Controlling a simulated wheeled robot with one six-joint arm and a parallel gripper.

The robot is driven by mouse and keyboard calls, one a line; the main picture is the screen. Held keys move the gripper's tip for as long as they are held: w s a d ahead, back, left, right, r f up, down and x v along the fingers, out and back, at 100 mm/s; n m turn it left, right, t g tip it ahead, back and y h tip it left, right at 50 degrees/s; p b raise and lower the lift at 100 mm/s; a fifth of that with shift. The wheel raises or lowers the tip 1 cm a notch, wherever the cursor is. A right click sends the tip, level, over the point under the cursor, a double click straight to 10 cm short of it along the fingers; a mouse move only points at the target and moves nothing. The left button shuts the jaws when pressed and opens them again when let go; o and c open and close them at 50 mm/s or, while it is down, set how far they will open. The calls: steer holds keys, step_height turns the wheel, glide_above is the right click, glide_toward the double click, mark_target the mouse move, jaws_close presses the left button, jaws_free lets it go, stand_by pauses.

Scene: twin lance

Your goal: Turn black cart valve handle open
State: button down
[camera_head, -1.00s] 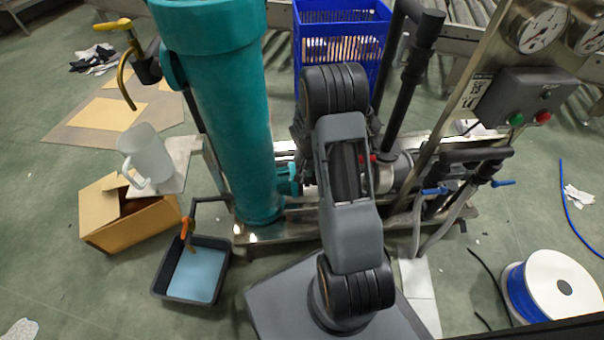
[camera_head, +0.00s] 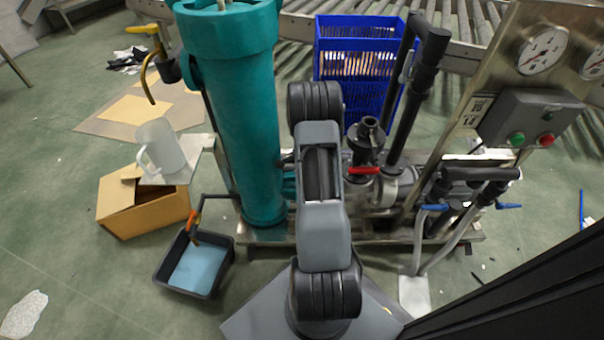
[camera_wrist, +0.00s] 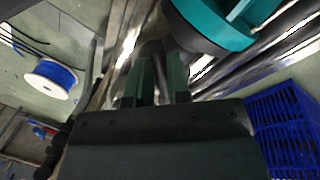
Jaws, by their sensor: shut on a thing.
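My gripper (camera_wrist: 161,82) shows in the wrist view with its two dark green fingers close together. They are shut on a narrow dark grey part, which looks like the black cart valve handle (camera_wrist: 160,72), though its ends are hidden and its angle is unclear. It lies close to the teal vessel (camera_wrist: 225,25), beside bright metal. In the head view my own arm covers the gripper and the handle. The tall teal vessel (camera_head: 243,120) stands just left of my arm on the cart's steel base (camera_head: 268,236).
Right of my arm are a red handle (camera_head: 363,170), blue valve handles (camera_head: 436,207), black pipes (camera_head: 412,105) and a control box (camera_head: 531,120). A blue crate (camera_head: 357,35) stands behind. On the left are a jug (camera_head: 160,146), cardboard box (camera_head: 145,208) and black tray (camera_head: 184,285).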

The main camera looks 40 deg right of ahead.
stand_by(0.4)
steer(key=c, duration=1.1)
jaws_free()
steer(key=r+p, duration=0.2)
steer(key=r, duration=0.2)
steer(key=shift+s+a+r+p, duration=0.2)
steer(key=shift+s+r+p, duration=0.1)
steer(key=shift+p, duration=0.1)
steer(key=shift+s+a+r+p, duration=0.75)
steer(key=shift+s+a+r, duration=0.65)
steer(key=shift+s, duration=0.35)
steer(key=shift+s+a+r+p, duration=0.8)
steer(key=shift+s+a+r, duration=0.55)
steer(key=shift+s, duration=0.4)
steer(key=shift+s+a+r+p, duration=0.75)
steer(key=shift+s+a+r, duration=0.65)
steer(key=shift+s, duration=0.35)
steer(key=shift+d, duration=0.1)
